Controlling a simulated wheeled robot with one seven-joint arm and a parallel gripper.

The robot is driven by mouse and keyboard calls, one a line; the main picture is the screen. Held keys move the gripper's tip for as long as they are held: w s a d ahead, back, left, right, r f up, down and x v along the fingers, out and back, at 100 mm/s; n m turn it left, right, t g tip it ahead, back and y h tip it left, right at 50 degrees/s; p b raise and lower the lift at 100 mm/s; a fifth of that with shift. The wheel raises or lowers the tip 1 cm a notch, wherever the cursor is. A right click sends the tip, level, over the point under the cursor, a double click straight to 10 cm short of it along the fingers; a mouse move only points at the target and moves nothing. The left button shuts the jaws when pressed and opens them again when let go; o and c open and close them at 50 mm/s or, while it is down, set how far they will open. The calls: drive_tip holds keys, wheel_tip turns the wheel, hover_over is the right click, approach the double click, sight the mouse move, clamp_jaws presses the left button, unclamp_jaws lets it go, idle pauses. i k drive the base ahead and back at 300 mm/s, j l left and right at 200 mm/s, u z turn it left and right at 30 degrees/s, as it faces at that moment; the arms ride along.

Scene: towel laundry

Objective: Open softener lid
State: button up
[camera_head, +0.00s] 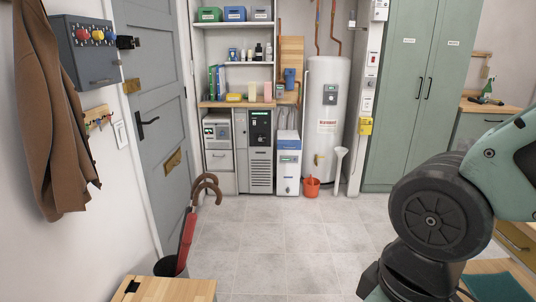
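A white cabinet with a blue band near its top, which looks like the softener (288,170), stands on the floor against the back wall, left of the water heater. Its top, with the lid, is small in the view, and I cannot tell how the lid sits. My arm shows at the right, close to the camera, far from the cabinet. My gripper is outside the view.
An umbrella stand (170,267) and wooden bench (165,289) are at front left. The middle floor is clear.

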sight(283, 144)
drive_tip(key=i, duration=2)
drive_tip(key=i+z, duration=0.1)
drive_tip(key=i, duration=0.6)
drive_tip(key=i+j+z, duration=0.1)
drive_tip(key=i, duration=0.55)
drive_tip(key=i+j+z, duration=0.1)
drive_tip(key=i, duration=0.6)
drive_tip(key=i+j+z, duration=0.15)
drive_tip(key=i, duration=0.2)
drive_tip(key=i+j+z, duration=0.15)
drive_tip(key=i+j, duration=0.05)
drive_tip(key=i, duration=0.15)
